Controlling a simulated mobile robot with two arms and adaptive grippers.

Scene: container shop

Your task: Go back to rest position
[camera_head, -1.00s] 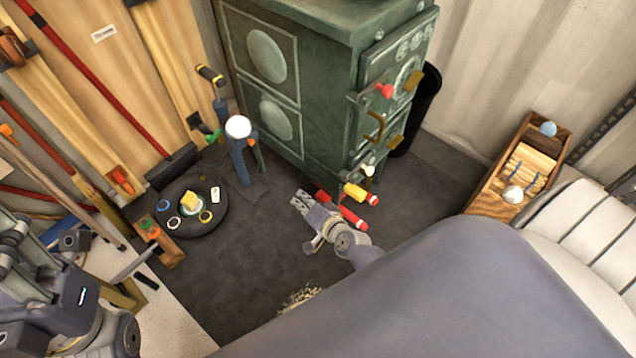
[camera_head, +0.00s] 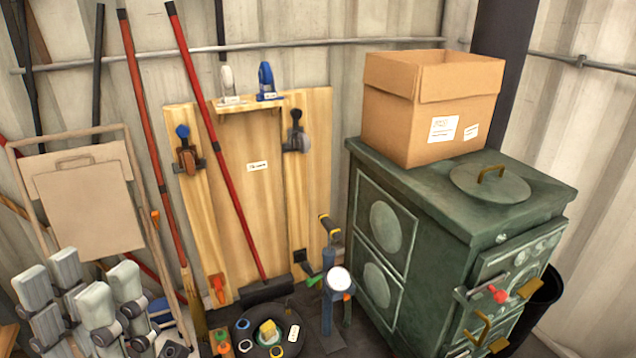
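My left gripper (camera_head: 78,288) is at the lower left, with its light grey fingers pointing up. The fingers stand apart with nothing visible between them, so it looks open and empty. It shows in front of a folded wooden-framed board (camera_head: 88,210), apart from the tools leaning on the wall. My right gripper is outside the view.
A green stove (camera_head: 440,225) stands at the right with an open cardboard box (camera_head: 400,125) on top. A wooden panel (camera_head: 265,195), red-handled tools and a blue-grey stand (camera_head: 328,280) are behind. A round black tray (camera_head: 245,340) holds small items.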

